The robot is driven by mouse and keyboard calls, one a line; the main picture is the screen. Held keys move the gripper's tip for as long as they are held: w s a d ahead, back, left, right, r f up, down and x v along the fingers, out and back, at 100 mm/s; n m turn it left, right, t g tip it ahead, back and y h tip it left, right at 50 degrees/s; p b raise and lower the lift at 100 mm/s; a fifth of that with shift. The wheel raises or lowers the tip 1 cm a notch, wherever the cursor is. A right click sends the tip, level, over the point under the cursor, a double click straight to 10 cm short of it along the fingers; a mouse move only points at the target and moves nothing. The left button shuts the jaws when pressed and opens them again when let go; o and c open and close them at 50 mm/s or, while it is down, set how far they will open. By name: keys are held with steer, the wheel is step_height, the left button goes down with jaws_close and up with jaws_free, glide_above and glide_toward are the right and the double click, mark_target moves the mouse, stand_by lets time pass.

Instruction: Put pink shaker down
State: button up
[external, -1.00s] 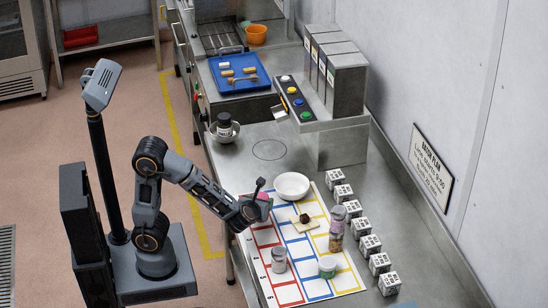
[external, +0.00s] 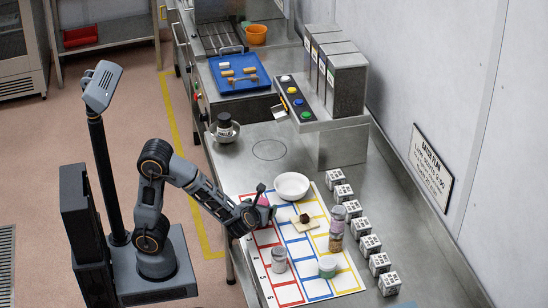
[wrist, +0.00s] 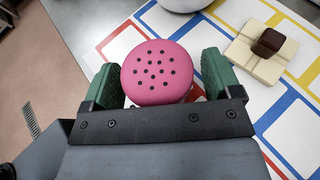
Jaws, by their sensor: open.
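The pink shaker (wrist: 158,72) shows in the wrist view as a round pink lid with dark holes, between the green fingers of my gripper (wrist: 157,64). The fingers are open, one on each side of the lid, with a narrow gap at the right finger. In the external view my gripper (external: 264,208) is low over the upper end of the red column of the mat (external: 292,220). The shaker (external: 264,200) is mostly hidden there by the fingers. Its foot is hidden, so I cannot tell for certain whether it rests on the mat.
A white bowl (external: 291,186) stands just right of my gripper.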

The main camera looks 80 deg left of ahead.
steer(key=shift+r, duration=0.1)
steer(key=shift+d+r, duration=0.1)
steer(key=shift+r, duration=0.05)
steer(key=v, duration=1)
steer(key=s+a+f+n+g+h, duration=0.1)
steer(key=s+a+n+g+h, duration=0.1)
steer(key=n, duration=1)
steer(key=s+a+n+g+h, duration=0.2)
steer(key=s+a+n+h, duration=0.2)
steer(key=n+h, duration=0.5)
steer(key=s+n, duration=0.2)
steer(key=n, duration=0.2)
steer(key=shift+f+g+p, duration=0.3)
steer(key=shift+f+p, duration=0.05)
steer(key=shift+p, duration=0.05)
